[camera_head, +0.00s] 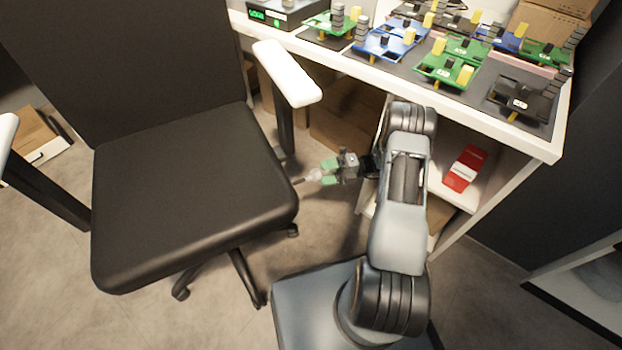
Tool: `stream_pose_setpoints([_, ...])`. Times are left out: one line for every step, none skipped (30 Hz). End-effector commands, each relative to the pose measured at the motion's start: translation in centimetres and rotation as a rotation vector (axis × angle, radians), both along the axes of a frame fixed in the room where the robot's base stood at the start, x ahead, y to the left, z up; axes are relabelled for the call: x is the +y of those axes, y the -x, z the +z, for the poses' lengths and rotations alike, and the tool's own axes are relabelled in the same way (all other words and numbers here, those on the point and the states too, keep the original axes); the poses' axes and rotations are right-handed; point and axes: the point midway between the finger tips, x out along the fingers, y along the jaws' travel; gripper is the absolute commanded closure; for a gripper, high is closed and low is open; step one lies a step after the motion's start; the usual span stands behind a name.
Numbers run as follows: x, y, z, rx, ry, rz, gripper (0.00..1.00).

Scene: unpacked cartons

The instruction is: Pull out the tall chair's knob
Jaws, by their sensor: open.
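The tall black chair (185,195) stands on the left, with its dark seat, high back and white-topped armrests. Its knob (314,175) is a small pale round end on a short thin dark lever sticking out from the right side, under the seat. My gripper (327,171) comes from the right with its two green-tipped fingers open. The fingertips are at the knob, one on each side of it in this view. I cannot tell whether they touch it.
A white desk (545,146) with green, blue and black circuit boards fills the upper right. A red box (465,168) lies on the shelf below. The right armrest (286,73) is close to the desk edge. Cartons (350,118) stand under the desk.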

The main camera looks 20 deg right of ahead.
Motion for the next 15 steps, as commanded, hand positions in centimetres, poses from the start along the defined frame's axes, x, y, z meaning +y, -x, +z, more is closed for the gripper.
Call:
stream_pose_setpoints([0.9, 0.0, -0.1, 0.0, 0.0, 0.002, 0.31])
stream_pose_setpoints([1.4, -0.1, -0.1, 0.0, 0.0, 0.002, 0.31])
stream_pose_setpoints([2.0, -0.1, -0.1, 0.0, 0.0, 0.002, 0.31])
stream_pose_setpoints([2.4, -0.1, -0.1, 0.0, 0.0, 0.0, 0.31])
stream_pose_setpoints([2.8, -0.1, -0.1, 0.0, 0.0, -0.001, 0.31])
stream_pose_setpoints([3.2, -0.2, -0.1, 0.001, 0.001, -0.001, 0.31])
stream_pose_setpoints([3.5, -0.2, -0.1, 0.0, 0.001, -0.001, 0.31])
stream_pose_setpoints([3.8, -0.2, -0.1, 0.0, 0.0, -0.003, 0.31])
stream_pose_setpoints([4.1, -0.3, 0.0, 0.0, 0.0, -0.003, 0.31])
stream_pose_setpoints([4.3, -0.3, 0.0, 0.0, 0.0, -0.003, 0.31])
stream_pose_setpoints([4.5, -0.3, 0.0, 0.0, 0.0, -0.003, 0.31])
stream_pose_setpoints([4.8, -0.3, 0.0, 0.0, 0.0, -0.003, 0.31])
stream_pose_setpoints([4.9, -0.3, 0.0, 0.0, 0.0, -0.004, 0.31])
stream_pose_setpoints([5.0, -0.3, 0.1, 0.0, 0.0, -0.004, 0.31])
stream_pose_setpoints([5.1, -0.3, 0.1, 0.0, 0.0, -0.005, 0.31])
